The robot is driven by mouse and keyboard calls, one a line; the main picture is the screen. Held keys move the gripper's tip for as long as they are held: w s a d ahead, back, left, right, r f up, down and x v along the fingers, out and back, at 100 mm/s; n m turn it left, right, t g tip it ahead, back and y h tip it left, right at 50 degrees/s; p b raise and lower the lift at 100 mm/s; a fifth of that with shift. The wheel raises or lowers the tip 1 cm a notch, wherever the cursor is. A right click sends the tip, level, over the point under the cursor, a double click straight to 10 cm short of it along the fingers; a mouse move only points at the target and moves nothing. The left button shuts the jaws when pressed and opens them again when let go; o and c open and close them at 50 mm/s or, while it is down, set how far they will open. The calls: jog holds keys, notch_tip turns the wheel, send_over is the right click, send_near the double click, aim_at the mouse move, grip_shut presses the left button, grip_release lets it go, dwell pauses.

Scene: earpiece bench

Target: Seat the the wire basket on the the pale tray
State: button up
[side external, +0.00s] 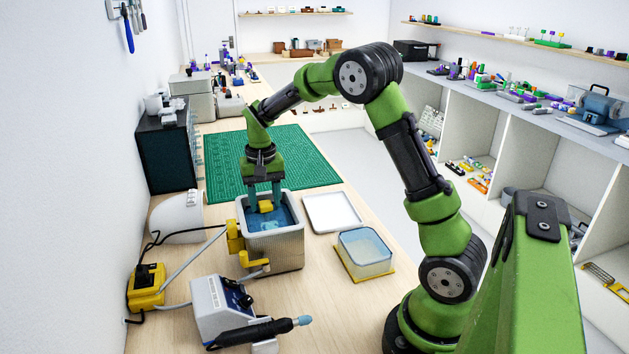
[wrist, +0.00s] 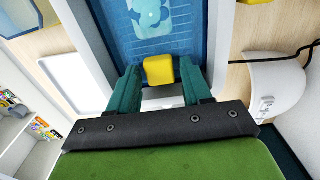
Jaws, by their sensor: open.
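The wire basket (wrist: 172,42) sits down in the blue liquid of the square metal tank (side external: 277,248). Its thin wires show faintly in the wrist view, with a pale teal piece (wrist: 148,14) lying over them. A yellow grip block (wrist: 158,70), apparently the basket's handle, stands at the near side of the tank; it also shows in the side view (side external: 265,206). My gripper (wrist: 160,78) is open, reaching down into the tank mouth with one finger on each side of the yellow block. The pale tray (side external: 333,212) lies flat and empty on the bench, right of the tank.
A clear box on a yellow base (side external: 366,265) stands in front of the tray. A grey device with a black handpiece (side external: 222,305) and a yellow unit (side external: 146,288) with cables lie front left. A white domed housing (side external: 177,218) stands left. A green mat (side external: 300,165) lies behind.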

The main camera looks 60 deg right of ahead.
jog(key=shift+r, duration=0.1)
jog(key=c, duration=0.9)
jog(key=shift+o, duration=0.2)
notch_tip(320, 180, up, 11)
notch_tip(320, 180, up, 5)
jog(key=s+d, duration=0.3)
jog(key=d, duration=0.9)
jog(key=s+d, duration=0.3)
jog(key=d, duration=0.8)
notch_tip(320, 180, down, 15)
jog(key=shift+w+m, duration=0.15)
jog(key=shift+m, duration=0.25)
